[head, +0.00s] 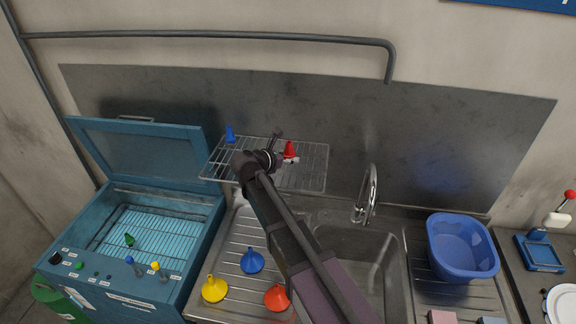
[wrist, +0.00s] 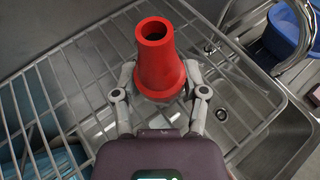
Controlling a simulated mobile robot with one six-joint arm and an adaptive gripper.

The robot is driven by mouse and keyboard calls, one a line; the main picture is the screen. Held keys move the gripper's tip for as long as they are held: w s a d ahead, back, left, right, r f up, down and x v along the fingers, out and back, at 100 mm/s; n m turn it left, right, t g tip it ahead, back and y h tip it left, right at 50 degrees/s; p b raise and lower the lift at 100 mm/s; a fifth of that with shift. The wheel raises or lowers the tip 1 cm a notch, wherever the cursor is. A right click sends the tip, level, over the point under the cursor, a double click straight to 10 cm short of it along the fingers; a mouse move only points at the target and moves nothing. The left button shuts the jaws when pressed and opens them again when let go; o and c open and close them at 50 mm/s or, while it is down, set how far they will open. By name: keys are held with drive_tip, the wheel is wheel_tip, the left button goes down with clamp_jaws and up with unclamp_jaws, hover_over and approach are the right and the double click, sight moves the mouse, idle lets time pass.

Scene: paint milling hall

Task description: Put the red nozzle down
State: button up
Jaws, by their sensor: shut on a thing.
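The red nozzle (head: 290,150) is a small red cone at the wire rack in the head view. In the wrist view the red nozzle (wrist: 158,62) points its open narrow end up toward the camera, its wider base between the fingers. My gripper (wrist: 160,95) is shut on the nozzle near its base. In the head view my gripper (head: 283,158) is over the rack's right half. The wire rack (head: 312,180) lies under the nozzle. I cannot tell whether the nozzle touches the wires. A blue nozzle (head: 230,134) stands on the rack's left part.
An open teal washer (head: 190,235) at left holds a green nozzle (head: 129,240). Yellow (head: 214,289), blue (head: 252,261) and red (head: 277,297) funnels stand on the drainboard. The tap (head: 368,195), sink (head: 365,250) and blue tub (head: 460,250) are at right. The rack's front right looks bare.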

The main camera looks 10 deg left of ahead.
drive_tip(key=shift+f+b, duration=0.95)
drive_tip(key=shift+f, duration=0.3)
drive_tip(key=shift+f, duration=0.15)
drive_tip(key=o, duration=1.3)
drive_tip(key=shift+c, duration=0.2)
drive_tip(key=shift+r, duration=0.25)
drive_tip(key=shift+s+a+r, duration=0.1)
drive_tip(key=shift+s, duration=0.15)
drive_tip(key=p+v, duration=0.4)
drive_tip(key=v, duration=0.7)
drive_tip(key=shift+s+a+p, duration=0.1)
drive_tip(key=shift+s+p, duration=0.1)
drive_tip(key=shift+p, duration=0.15)
